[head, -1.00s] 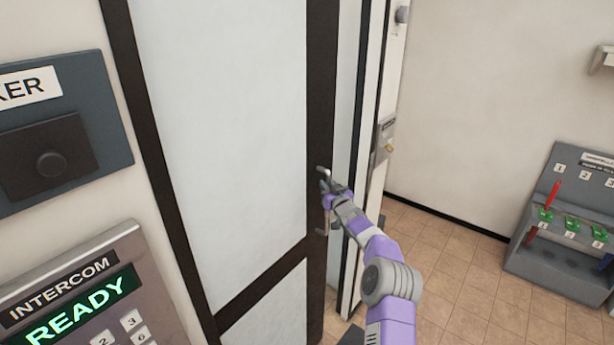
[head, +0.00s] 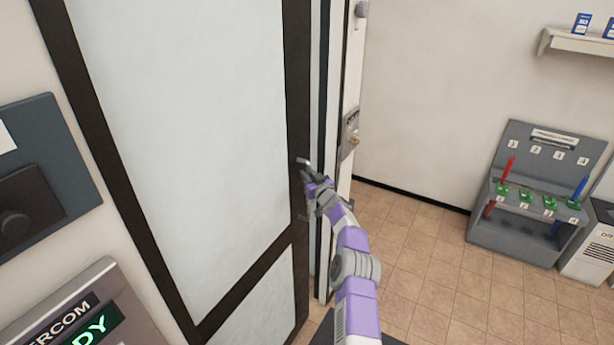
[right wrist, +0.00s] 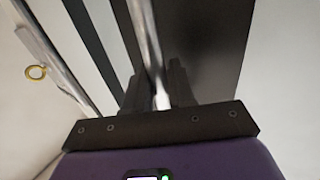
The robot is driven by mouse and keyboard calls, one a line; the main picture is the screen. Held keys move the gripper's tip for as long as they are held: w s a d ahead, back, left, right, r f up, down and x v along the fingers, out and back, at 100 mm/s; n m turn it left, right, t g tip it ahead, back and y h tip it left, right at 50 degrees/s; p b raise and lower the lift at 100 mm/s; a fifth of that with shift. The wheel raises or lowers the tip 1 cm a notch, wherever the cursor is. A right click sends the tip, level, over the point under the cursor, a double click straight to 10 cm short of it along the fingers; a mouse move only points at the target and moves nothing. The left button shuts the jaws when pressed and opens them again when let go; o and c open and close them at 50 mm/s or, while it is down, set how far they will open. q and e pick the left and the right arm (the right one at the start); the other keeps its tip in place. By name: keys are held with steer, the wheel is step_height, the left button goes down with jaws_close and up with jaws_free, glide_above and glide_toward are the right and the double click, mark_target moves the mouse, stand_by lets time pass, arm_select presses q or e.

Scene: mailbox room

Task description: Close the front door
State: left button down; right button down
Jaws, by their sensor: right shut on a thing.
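The front door (head: 190,140) is a tall dark-framed door with pale panels, left of centre in the head view. A narrow gap shows between its right edge and the pale door frame (head: 341,190). My right gripper (head: 308,178) is at the door's right edge, shut on the metal door handle (head: 302,161). In the right wrist view the handle bar (right wrist: 152,50) runs between the two fingers (right wrist: 155,92). Part of the handle is hidden behind my gripper. My left gripper is not in view.
A lock plate with a brass part (head: 351,135) is on the frame. An intercom panel (head: 95,315) and a grey wall box (head: 45,190) are at the left. The tiled floor (head: 430,255) between is clear.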

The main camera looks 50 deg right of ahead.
steer(key=c, duration=1.1)
jaws_free()
steer(key=shift+s, duration=0.15)
steer(key=b+v, duration=0.2)
steer(key=v, duration=0.5)
steer(key=shift+s, duration=0.2)
